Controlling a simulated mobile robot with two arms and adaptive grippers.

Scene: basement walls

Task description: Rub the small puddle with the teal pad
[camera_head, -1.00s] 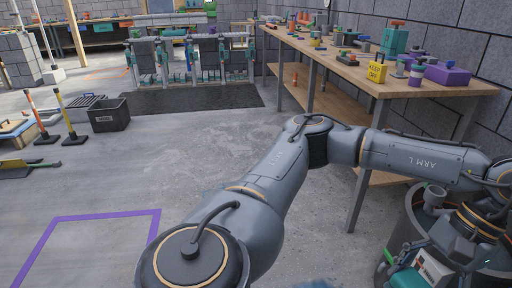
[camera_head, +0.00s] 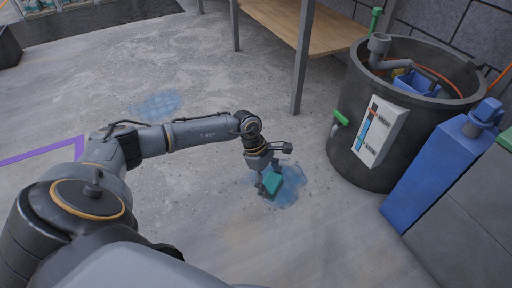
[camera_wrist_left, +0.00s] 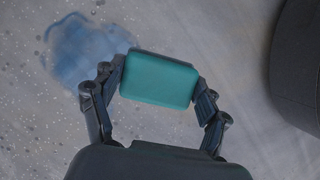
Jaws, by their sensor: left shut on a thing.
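The teal pad (camera_head: 272,183) is gripped in my left gripper (camera_head: 265,178), close to the floor at the near blue puddle (camera_head: 288,190). In the left wrist view the teal pad (camera_wrist_left: 160,80) spans between the two fingers of the left gripper (camera_wrist_left: 158,95). There the puddle (camera_wrist_left: 85,48) lies left of and behind the pad, which just meets its edge in the picture. I cannot tell whether the pad touches the floor. A second blue puddle (camera_head: 155,104) lies farther off to the left. My right gripper is not in view.
A dark round tub (camera_head: 345,150) with a white gauge panel (camera_head: 382,132) stands right of the near puddle. A blue container (camera_head: 435,170) stands beside it. A wooden workbench (camera_head: 300,28) has a leg behind the puddle. Open concrete floor lies in front and left.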

